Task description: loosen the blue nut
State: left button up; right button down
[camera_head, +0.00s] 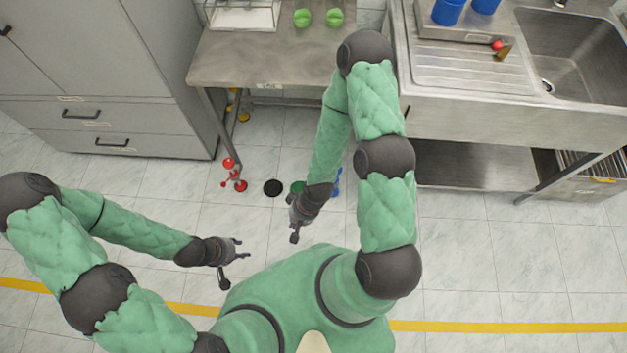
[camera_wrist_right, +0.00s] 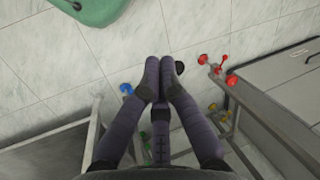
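Small blue parts (camera_head: 337,184) show low over the floor in the head view, partly hidden behind my right forearm; I cannot make out which is the nut. A blue part (camera_wrist_right: 126,88) also shows in the right wrist view, left of the fingers. My right gripper (camera_head: 294,236) points down, left of the blue parts and apart from them. Its fingertips (camera_wrist_right: 159,92) are together with nothing seen between them. My left gripper (camera_head: 240,262) is further left, with its fingers spread and empty, far from the blue parts.
Red parts (camera_head: 240,185), a black disc (camera_head: 272,188) and a green disc (camera_head: 297,187) are left of the blue parts. A metal table (camera_head: 250,65) stands behind, a sink unit (camera_head: 500,115) at right and a grey cabinet (camera_head: 100,90) at left.

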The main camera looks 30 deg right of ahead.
dwell(0.3)
jog(key=w+d+f+n+t+b, duration=0.1)
jog(key=w+d+f+t, duration=0.1)
jog(key=w+d+f, duration=0.5)
jog(key=w+d+f+n+t+b, duration=0.1)
jog(key=w+d+f+t, duration=0.2)
jog(key=w+f, duration=0.8)
jog(key=s+d+f+n+t+b, duration=0.2)
jog(key=d+f+n, duration=0.3)
jog(key=d+f, duration=1.3)
jog(key=shift+s+f+t, duration=0.25)
jog(key=shift+f+t, duration=0.2)
jog(key=shift+t, duration=0.05)
